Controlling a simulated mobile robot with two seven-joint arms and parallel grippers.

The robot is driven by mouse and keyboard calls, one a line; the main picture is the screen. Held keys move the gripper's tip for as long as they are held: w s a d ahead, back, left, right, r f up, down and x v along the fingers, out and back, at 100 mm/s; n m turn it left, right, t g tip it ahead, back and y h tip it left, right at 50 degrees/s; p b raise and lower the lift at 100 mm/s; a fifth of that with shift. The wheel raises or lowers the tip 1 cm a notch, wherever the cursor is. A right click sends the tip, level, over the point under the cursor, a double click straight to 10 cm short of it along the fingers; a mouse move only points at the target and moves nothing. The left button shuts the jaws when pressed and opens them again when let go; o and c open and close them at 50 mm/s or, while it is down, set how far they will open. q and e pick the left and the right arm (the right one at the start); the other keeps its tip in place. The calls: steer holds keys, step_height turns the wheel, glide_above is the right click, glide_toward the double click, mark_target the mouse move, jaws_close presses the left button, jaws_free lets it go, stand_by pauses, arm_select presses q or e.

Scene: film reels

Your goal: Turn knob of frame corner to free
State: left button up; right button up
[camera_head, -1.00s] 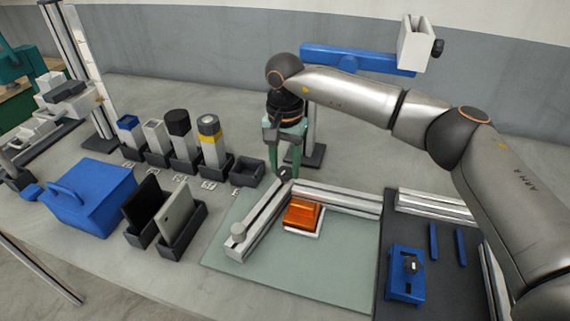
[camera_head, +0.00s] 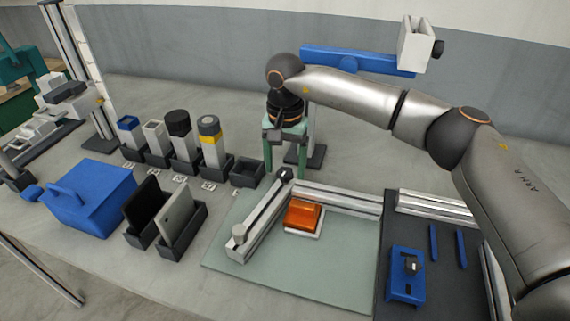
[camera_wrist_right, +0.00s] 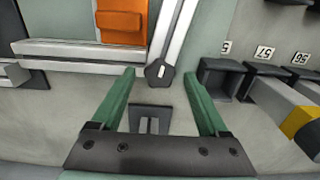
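The frame corner's dark knob (camera_head: 285,174) sits where two pale metal frame bars meet, the left bar (camera_head: 258,215) and the back bar (camera_head: 340,197). In the wrist view the knob (camera_wrist_right: 159,72) looks like a dark hexagonal head with a small light mark. My right gripper (camera_head: 285,166) is at this corner, pointing down, its green fingers apart. In the wrist view the knob appears between the fingertips of the right gripper (camera_wrist_right: 159,76), with a gap on both sides. I see no contact. My left gripper is not in view.
An orange block (camera_head: 302,215) lies inside the frame corner on a pale green mat (camera_head: 330,270). A small empty black holder (camera_head: 248,172) stands close left of the gripper. A grey post base (camera_head: 317,157) is behind it. A blue box (camera_head: 90,197) stands left.

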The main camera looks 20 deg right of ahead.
mark_target(285, 172)
step_height(285, 172, up, 12)
steer(key=shift+r, duration=0.25)
stand_by(0.5)
steer(key=shift+s+f, duration=0.1)
